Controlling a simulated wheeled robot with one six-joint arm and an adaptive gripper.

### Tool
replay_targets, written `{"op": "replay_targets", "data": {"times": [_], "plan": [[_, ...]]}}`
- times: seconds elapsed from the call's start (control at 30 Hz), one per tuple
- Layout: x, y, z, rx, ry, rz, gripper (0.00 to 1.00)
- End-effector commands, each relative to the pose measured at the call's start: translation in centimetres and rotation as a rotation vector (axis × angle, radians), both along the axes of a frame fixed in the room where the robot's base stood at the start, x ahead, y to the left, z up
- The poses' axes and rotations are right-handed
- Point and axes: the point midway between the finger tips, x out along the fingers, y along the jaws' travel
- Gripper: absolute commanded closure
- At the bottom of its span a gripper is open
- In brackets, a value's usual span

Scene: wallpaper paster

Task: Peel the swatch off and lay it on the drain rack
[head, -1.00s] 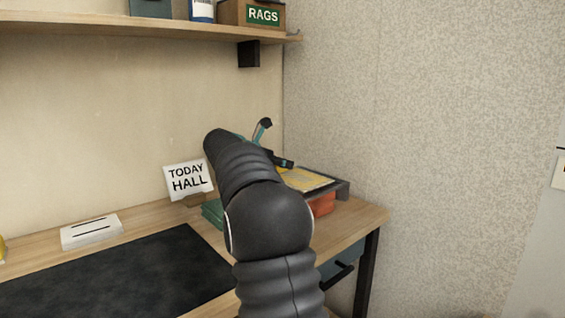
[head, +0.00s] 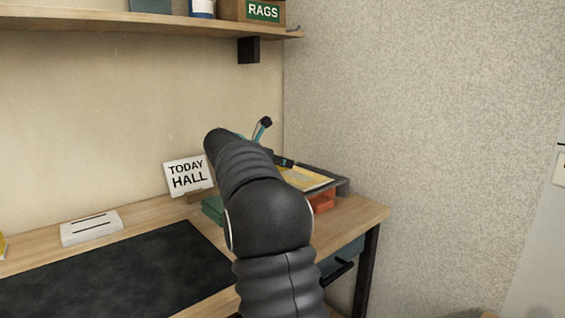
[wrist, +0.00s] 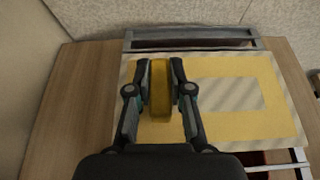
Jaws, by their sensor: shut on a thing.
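The swatch (wrist: 282,82) is a pale-edged yellow sheet with a grey striped patch, lying flat on the drain rack (wrist: 225,43), a dark grey frame. My gripper (wrist: 160,88) is over the left part of the sheet in the wrist view, its fingers shut on an upright yellow strip. The strip seems to be part of the swatch, but I cannot tell where it joins the sheet. In the head view the swatch (head: 310,179) shows on the rack (head: 343,187) at the bench's far right corner; my arm partly hides it, and the fingertips are hard to make out.
An orange-red object (head: 322,202) sits under the rack. A TODAY HALL card (head: 188,176), a green item (head: 212,208) and a white slotted box (head: 91,229) stand on the bench. A shelf (head: 130,26) hangs above. The textured wall (head: 420,120) is close on the right.

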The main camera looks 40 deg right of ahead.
Motion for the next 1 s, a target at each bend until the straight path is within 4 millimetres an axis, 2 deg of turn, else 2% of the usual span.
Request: {"op": "replay_targets", "data": {"times": [0.33,0.37,0.47,0.8,1.0], "plan": [[0.0,0.0,-0.6,0.000,0.001,0.000,1.00],[0.0,0.0,-0.6,0.000,0.000,0.000,0.75],[0.0,0.0,-0.6,0.000,0.000,0.000,0.51],[0.0,0.2,-0.5,0.000,0.000,0.001,0.51],[-0.1,2.3,0.4,-0.001,-0.001,0.003,0.51]]}}
